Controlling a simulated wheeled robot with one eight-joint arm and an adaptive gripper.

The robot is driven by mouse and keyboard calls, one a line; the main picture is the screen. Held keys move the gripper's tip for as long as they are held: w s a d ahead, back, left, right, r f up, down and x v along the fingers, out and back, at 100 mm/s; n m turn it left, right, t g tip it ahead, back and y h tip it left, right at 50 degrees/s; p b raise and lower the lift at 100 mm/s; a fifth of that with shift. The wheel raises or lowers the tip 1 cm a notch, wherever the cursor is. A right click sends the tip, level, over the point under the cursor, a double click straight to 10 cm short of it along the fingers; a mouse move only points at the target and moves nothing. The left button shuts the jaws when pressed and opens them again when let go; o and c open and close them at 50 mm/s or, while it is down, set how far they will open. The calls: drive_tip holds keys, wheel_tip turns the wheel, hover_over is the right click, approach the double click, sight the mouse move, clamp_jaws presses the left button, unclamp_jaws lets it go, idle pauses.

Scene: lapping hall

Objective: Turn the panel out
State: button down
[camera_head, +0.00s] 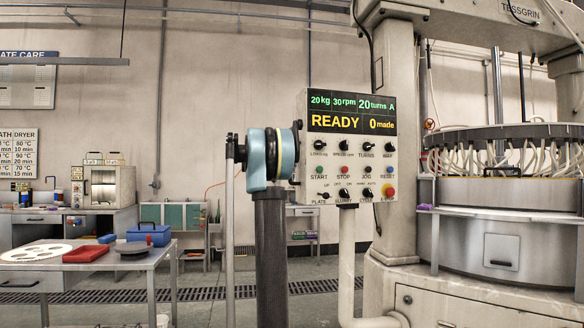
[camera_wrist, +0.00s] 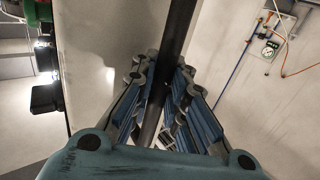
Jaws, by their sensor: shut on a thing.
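The control panel (camera_head: 347,160) is a pale upright box on a pale post, right of centre in the head view, its face turned mostly toward me. Its screen (camera_head: 350,112) reads READY and 0 made, above rows of knobs and buttons. My arm's teal wrist stands at its left edge and hides my fingers there. In the wrist view, my gripper (camera_wrist: 163,88) is shut on a dark round bar (camera_wrist: 178,35) that runs up between the fingers. The panel's pale side (camera_wrist: 95,45) lies left of the bar, with its knobs at the far left edge.
The large lapping machine (camera_head: 490,230) stands close at right, its pale column (camera_head: 396,150) just behind the panel. A table (camera_head: 130,262) with a white perforated disc, a red tray and a dark dish is at left. Open floor lies between.

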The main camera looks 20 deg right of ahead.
drive_tip(key=shift+w+a, duration=0.25)
drive_tip(key=shift+a, duration=0.05)
drive_tip(key=c, duration=1.6)
unclamp_jaws()
drive_tip(key=shift+w+a, duration=0.1)
drive_tip(key=shift+o, duration=0.2)
drive_tip(key=shift+s, duration=0.2)
drive_tip(key=v, duration=1.1)
drive_tip(key=shift+a, duration=0.35)
drive_tip(key=shift+s, duration=0.15)
drive_tip(key=shift+a, duration=0.1)
